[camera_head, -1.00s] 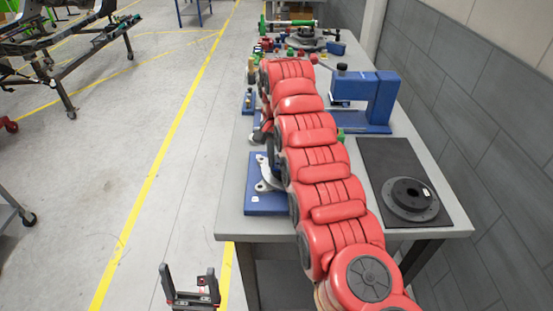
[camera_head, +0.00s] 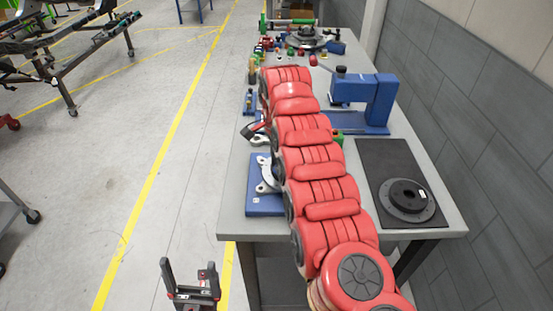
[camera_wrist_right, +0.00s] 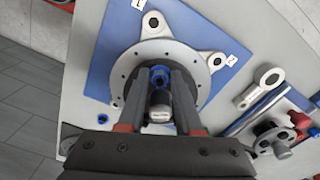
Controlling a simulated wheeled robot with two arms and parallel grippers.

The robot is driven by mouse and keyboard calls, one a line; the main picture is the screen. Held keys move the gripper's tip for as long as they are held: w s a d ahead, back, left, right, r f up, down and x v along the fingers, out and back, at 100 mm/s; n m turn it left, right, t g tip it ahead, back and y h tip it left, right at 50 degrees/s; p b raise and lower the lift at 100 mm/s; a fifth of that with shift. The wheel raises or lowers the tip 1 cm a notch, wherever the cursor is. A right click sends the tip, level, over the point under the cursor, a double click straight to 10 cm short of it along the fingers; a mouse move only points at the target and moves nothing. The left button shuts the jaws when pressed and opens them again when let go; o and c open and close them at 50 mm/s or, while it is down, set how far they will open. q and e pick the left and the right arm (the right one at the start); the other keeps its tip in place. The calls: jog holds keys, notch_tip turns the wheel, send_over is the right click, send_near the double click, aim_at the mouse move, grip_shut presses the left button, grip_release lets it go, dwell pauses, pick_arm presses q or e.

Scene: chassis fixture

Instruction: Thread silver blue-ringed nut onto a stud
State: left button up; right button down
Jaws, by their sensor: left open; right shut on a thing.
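In the wrist view my right gripper (camera_wrist_right: 159,78) is shut on the silver nut (camera_wrist_right: 159,102), with blue showing at the fingertips. It is over the round silver flange (camera_wrist_right: 128,62), which has lugs and sits on a blue plate (camera_wrist_right: 104,20). The fingers cover the flange's middle, so I cannot tell whether the nut touches a stud. In the head view the flange (camera_head: 268,176) and blue plate (camera_head: 262,200) show partly at the table's left edge, behind my red right arm. The right gripper is not clear there. My left gripper (camera_head: 190,275) is open and empty over the floor.
A blue press-like stand (camera_head: 375,100) and a black disc (camera_head: 409,196) on a dark mat (camera_head: 384,152) are on the table's right. Several small parts crowd the far end. A silver ring-ended rod (camera_wrist_right: 268,77) and a small blue piece (camera_wrist_right: 103,118) lie near the flange.

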jog(key=shift+w+d+m, duration=0.15)
jog(key=shift+d+m, duration=0.15)
jog(key=shift+d, duration=0.05)
jog(key=shift+r+m+p, duration=0.25)
jog(key=shift+m+p, duration=0.25)
jog(key=shift+m, duration=0.2)
jog(key=shift+f, duration=0.15)
jog(key=shift+m, duration=1)
jog(key=c, duration=0.9)
grip_release()
jog(key=o, duration=0.4)
jog(key=shift+d+f, duration=0.1)
jog(key=shift+a, duration=0.25)
